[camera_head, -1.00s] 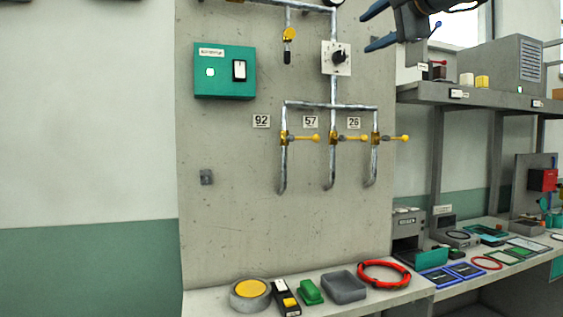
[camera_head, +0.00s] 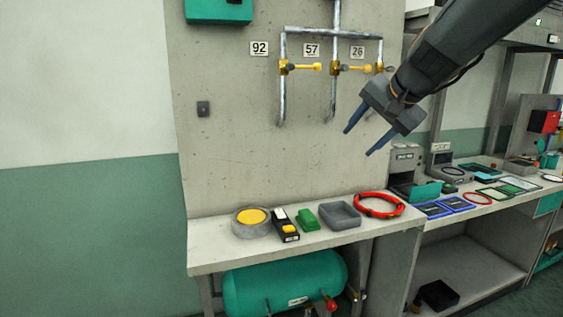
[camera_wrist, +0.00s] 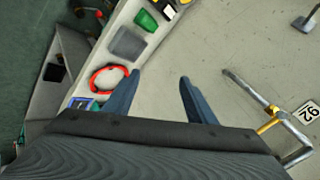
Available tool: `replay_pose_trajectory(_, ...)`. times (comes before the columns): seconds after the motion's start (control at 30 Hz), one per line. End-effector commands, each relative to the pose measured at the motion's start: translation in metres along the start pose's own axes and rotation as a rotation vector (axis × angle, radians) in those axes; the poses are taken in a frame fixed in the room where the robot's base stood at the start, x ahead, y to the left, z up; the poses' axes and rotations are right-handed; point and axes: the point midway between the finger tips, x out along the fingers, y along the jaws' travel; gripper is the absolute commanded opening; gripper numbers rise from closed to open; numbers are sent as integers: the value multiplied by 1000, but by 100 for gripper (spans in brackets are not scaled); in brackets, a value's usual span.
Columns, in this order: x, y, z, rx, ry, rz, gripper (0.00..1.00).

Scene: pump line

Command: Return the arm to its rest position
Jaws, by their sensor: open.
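My gripper (camera_head: 360,142) is at the end of my dark arm, which comes in from the upper right in the head view. Its two blue-grey fingers are apart and empty, pointing down and left, in front of the grey panel (camera_head: 225,155). The fingers appear above the bench and near the lower ends of the pipes. In the wrist view my open gripper (camera_wrist: 155,95) has nothing between its fingers; the bare panel and bench edge lie beyond.
The bench (camera_head: 215,258) holds a round yellow-topped button, a small black device, a green block, a grey tray (camera_head: 340,215) and a red ring (camera_head: 379,205). Yellow-handled valves (camera_head: 300,67) are on the panel's pipes. A green tank (camera_head: 285,282) lies underneath. The left wall is clear.

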Motion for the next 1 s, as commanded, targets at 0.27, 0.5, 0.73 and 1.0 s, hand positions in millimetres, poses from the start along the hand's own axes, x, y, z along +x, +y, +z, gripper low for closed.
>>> replay_pose_trajectory(0.27, 54, 137, 130, -279, -245, 276, 51)
replay_pose_trajectory(0.5, 51, 243, 229, -540, -471, 441, 51)
replay_pose_trajectory(0.73, 39, 285, 268, -664, -577, 496, 51)
replay_pose_trajectory(1.0, 38, 288, 271, -674, -584, 500, 51)
